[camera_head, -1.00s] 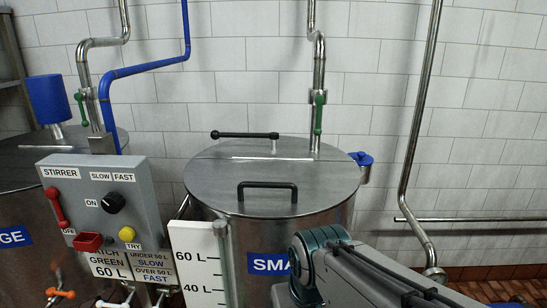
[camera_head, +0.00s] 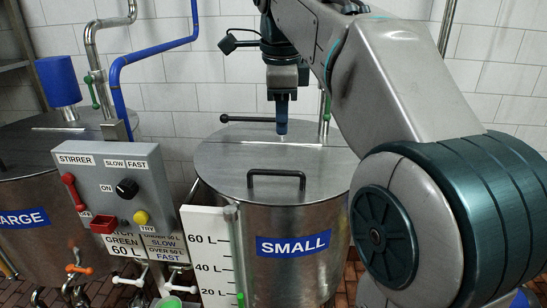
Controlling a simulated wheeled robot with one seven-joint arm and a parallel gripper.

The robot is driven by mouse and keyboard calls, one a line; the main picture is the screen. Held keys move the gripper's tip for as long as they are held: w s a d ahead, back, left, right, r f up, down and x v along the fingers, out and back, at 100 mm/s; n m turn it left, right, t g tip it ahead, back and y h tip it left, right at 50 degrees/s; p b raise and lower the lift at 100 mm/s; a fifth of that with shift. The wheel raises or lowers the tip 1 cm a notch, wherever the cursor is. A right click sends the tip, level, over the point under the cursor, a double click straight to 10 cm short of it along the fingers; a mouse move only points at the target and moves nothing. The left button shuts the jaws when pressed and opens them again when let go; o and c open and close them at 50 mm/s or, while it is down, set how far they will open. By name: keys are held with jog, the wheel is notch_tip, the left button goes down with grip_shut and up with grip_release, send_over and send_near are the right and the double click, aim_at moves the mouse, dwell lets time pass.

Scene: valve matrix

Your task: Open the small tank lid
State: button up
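The small tank (camera_head: 262,222) is a steel drum with a blue "SMALL" label (camera_head: 293,244). Its flat round steel lid (camera_head: 225,160) lies closed on top. A black lid handle (camera_head: 276,173) stands near the front of the lid. A black bar with a knob (camera_head: 238,118) runs across the back of the lid. My gripper (camera_head: 282,130) points down over the rear half of the lid, behind the front handle and overlapping the black bar in the view. Its fingers line up one behind the other, so I cannot tell their opening or whether they touch anything.
The grey stirrer panel (camera_head: 118,190) stands at the front left of the tank. A white level gauge (camera_head: 205,255) stands before it. The large tank (camera_head: 25,180) is at the left. A steel pipe with a green valve handle (camera_head: 326,115) rises behind the lid.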

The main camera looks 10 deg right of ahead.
jog(key=b, duration=0.1)
send_near(282, 172)
jog(key=shift+m, duration=0.4)
jog(key=f, duration=0.2)
jog(key=w+f, duration=0.1)
jog(key=f, duration=0.4)
jog(key=shift+w+d+f, duration=0.3)
jog(key=shift+w, duration=0.05)
jog(key=shift+r, duration=0.1)
grip_shut()
